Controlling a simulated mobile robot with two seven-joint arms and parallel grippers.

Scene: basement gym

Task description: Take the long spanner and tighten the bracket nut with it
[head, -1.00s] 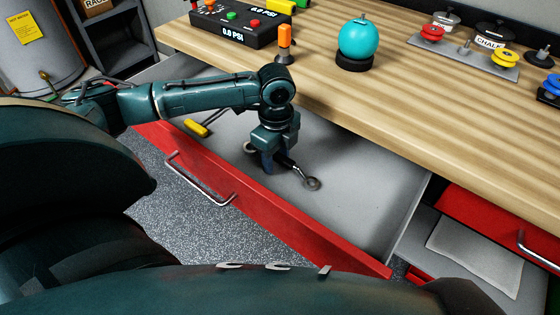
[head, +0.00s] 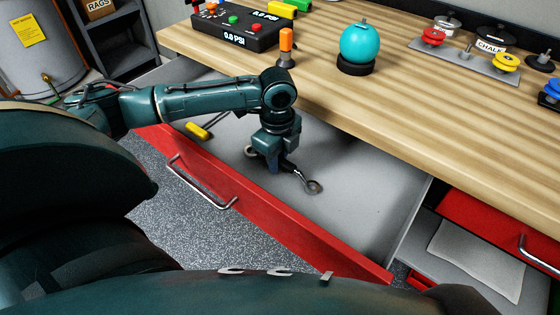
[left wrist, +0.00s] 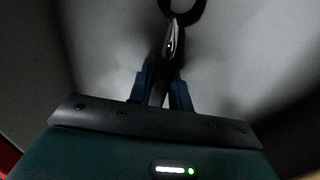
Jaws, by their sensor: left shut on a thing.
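The long spanner (head: 304,181) lies in the open red drawer (head: 355,180), with a dark middle and a ring-shaped metal end at each side of my gripper. My left gripper (head: 275,165) points down into the drawer and is shut on the spanner's middle. In the left wrist view the two blue fingers (left wrist: 162,90) stand on either side of the spanner's shaft, and its ring end (left wrist: 184,10) shows at the top. I cannot tell whether the spanner still touches the drawer floor. My right gripper is not in view. I cannot make out the bracket nut.
A yellow-handled tool (head: 197,131) lies at the drawer's left. The wooden bench top (head: 400,105) overhangs the drawer's back. On it stand a black gauge box (head: 235,27), a teal ball (head: 361,42), an orange-topped item (head: 286,45) and a weight rack (head: 462,58).

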